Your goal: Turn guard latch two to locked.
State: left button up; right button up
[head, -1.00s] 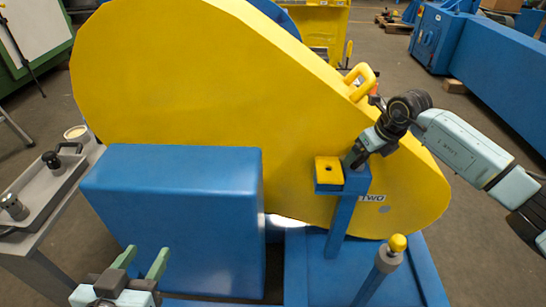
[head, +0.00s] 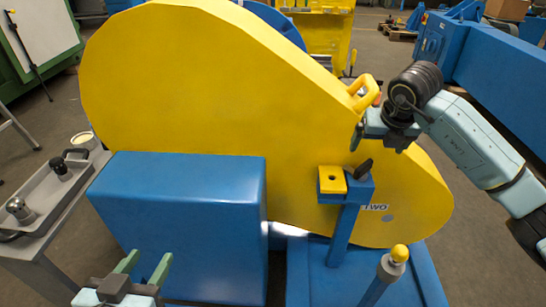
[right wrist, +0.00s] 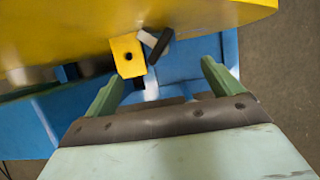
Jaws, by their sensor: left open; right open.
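Guard latch two is a small dark lever (head: 363,169) on a blue bracket, beside a yellow plate with a hole (head: 332,180) and left of the TWO label (head: 376,207). The lever stands tilted, apart from the plate's hole. In the right wrist view the lever (right wrist: 160,46) lies at a slant beside the yellow plate (right wrist: 127,55). My right gripper (head: 362,136) is above the lever, open and empty, not touching it. Its two green fingers (right wrist: 160,80) are spread wide in the wrist view. My left gripper (head: 145,266) is open and empty at the lower left.
The large yellow guard (head: 200,80) with a yellow handle (head: 362,90) stands behind the latch. A blue box (head: 180,215) stands left of it. A yellow-knobbed post (head: 399,254) rises in front of the latch. A tray (head: 40,200) with dark-topped parts is at far left.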

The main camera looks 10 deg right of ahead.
jog(key=s+a+r+n+y, duration=0.1)
jog(key=s+a+y, duration=0.3)
jog(key=a+y, duration=0.4)
jog(key=s+a+r+n+y, duration=0.2)
jog(key=s+a+r+y, duration=0.2)
jog(key=a, duration=1.4)
jog(key=shift+s+y+p, duration=0.3)
jog(key=shift+s+y, duration=0.3)
jog(key=shift+y, duration=1.3)
jog(key=shift+a, duration=0.1)
jog(key=shift+c, duration=0.3)
